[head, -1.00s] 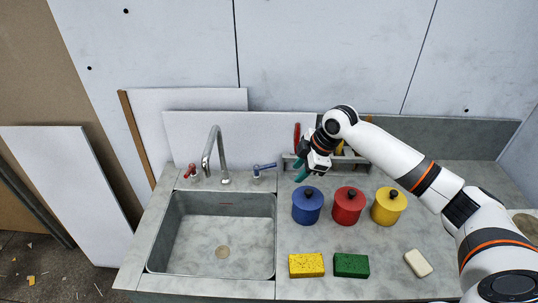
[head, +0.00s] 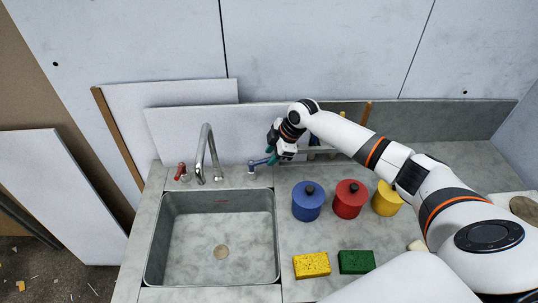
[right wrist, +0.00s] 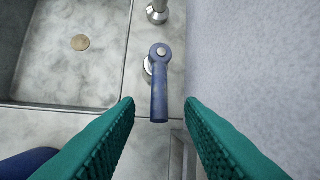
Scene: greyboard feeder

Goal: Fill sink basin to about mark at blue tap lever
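The sink basin (head: 192,235) is a grey sunken box with a round drain at its bottom; I see no water in it. The tap spout (head: 208,150) arches over its back edge. The blue tap lever (head: 259,162) sits right of the spout, and the red lever (head: 181,172) left of it. My right gripper (head: 271,157) is at the blue lever's right end. In the right wrist view, the blue lever (right wrist: 159,100) lies between the two open green fingers, with gaps on both sides. My left gripper does not show.
Blue (head: 307,205), red (head: 349,203) and yellow (head: 387,201) lidded pots stand right of the basin. A yellow sponge (head: 311,265) and a green sponge (head: 356,262) lie in front of them. White boards (head: 225,130) lean behind the tap.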

